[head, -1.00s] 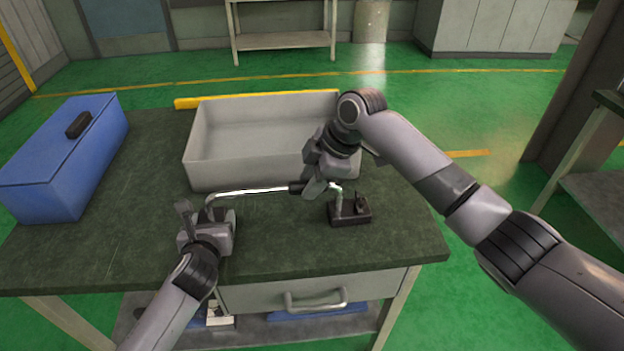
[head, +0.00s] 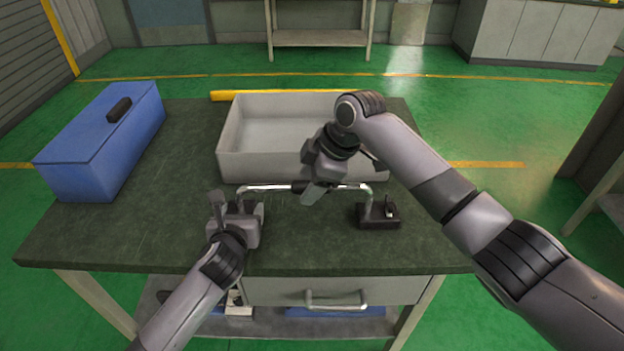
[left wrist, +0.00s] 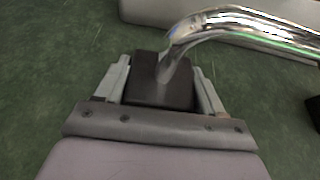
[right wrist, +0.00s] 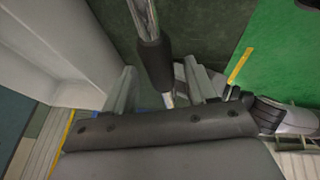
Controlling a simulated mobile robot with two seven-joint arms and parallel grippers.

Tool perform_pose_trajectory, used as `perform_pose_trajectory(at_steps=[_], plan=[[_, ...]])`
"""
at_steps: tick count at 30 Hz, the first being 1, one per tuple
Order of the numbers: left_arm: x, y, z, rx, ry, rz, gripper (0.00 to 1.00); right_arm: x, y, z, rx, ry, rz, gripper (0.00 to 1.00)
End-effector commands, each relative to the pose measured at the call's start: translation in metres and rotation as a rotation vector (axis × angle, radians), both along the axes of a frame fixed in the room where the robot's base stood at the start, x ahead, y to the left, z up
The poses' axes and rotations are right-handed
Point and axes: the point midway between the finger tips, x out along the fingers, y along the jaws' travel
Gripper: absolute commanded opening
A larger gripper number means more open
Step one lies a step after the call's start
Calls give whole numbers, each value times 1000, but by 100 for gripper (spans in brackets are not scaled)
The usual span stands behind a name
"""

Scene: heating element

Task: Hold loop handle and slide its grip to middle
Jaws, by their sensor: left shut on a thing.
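The loop handle is a chrome bar (head: 268,188) with a dark block at each end, lying on the dark green table. The right end block (head: 378,216) is clear of both grippers. My left gripper (head: 236,212) is shut on the left end block (left wrist: 160,82), seen between its fingers in the left wrist view. The black grip (head: 299,187) is around the bar near its middle, partly hidden by my right gripper (head: 312,193). In the right wrist view the grip (right wrist: 155,65) lies just ahead, between parted fingers, with gaps visible at both sides.
A grey open tray (head: 232,160) stands right behind the handle. A blue box (head: 100,140) with a dark handle stands at the table's left. The table front (head: 150,235) is clear, with a drawer (head: 336,298) below its edge.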

Motion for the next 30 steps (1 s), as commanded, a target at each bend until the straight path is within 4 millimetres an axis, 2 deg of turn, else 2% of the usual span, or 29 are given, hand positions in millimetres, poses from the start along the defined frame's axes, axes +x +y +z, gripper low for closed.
perform_pose_trajectory(at_steps=[5,8,11,21,25,30], plan=[[0,2,0,-2,1,4,0,0,-2,2,-2,0,-1,57],[0,2,0,-1,1,5,0,-1,-6,10,-1,-1,-2,57],[0,3,0,-2,1,6,0,-3,-11,24,-1,-4,-1,57],[1,3,0,-1,1,7,0,-16,-38,87,-1,-3,0,57],[1,3,0,-1,1,7,0,-18,-44,102,0,-2,-1,57],[1,3,0,-1,1,8,0,-20,-47,109,0,0,0,57]])
